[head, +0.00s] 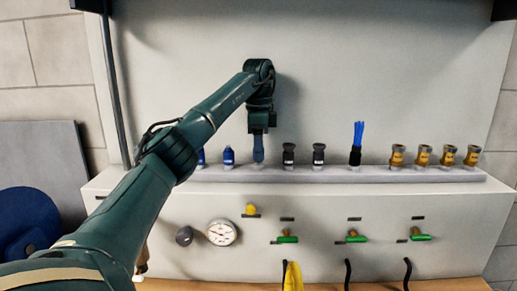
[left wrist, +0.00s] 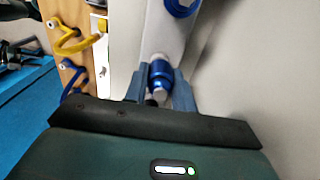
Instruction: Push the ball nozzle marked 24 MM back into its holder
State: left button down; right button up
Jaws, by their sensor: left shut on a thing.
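My left gripper (head: 259,150) points down at the ledge on the wall panel and hides most of what it holds. In the left wrist view its two grey-blue fingers (left wrist: 157,92) are shut on a blue nozzle (left wrist: 160,75) with a pale tip. The nozzle stands in line with the pale ledge. No size marking is legible, so I cannot tell which nozzle is marked 24 MM. Another blue nozzle (head: 228,156) stands just left of the gripper. How deep the held nozzle sits in its holder is hidden. My right gripper is not in view.
The ledge (head: 340,175) also carries two dark nozzles (head: 289,155), a blue-bristled brush (head: 356,145) and several brass-coloured fittings (head: 423,155). Below are a gauge (head: 222,232), green valve handles (head: 352,237) and a yellow hose (head: 293,276). The panel above the ledge is clear.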

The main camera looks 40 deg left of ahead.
pick_arm(q)
jog(key=shift+f, duration=0.45)
jog(key=c, duration=1.1)
grip_release()
notch_tip(320, 180, up, 6)
jog(key=shift+r, duration=0.8)
jog(key=shift+f, duration=0.1)
